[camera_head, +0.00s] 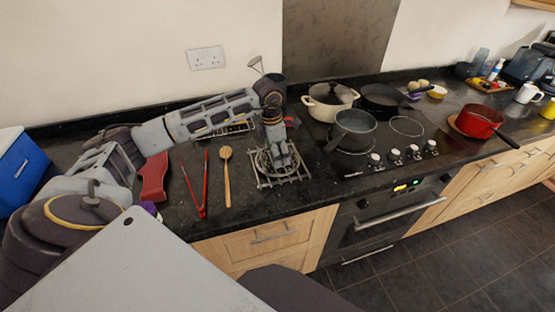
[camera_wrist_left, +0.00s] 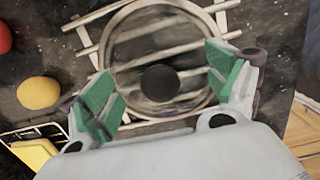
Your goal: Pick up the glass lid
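A round glass lid (camera_wrist_left: 130,65) with a metal rim and a dark round knob (camera_wrist_left: 160,83) lies on a wire rack (camera_wrist_left: 88,38). In the head view the lid (camera_head: 263,160) and the rack (camera_head: 262,184) are on the dark counter left of the hob, partly hidden by my left gripper (camera_head: 279,160). In the left wrist view my left gripper (camera_wrist_left: 163,92) is open over the lid, its green finger pads on either side of the knob and apart from it. My right gripper is not in view.
A grey saucepan (camera_head: 354,132) and a cream pot (camera_head: 331,100) stand on the hob to the right. A yellow object (camera_wrist_left: 39,93) is left of the lid.

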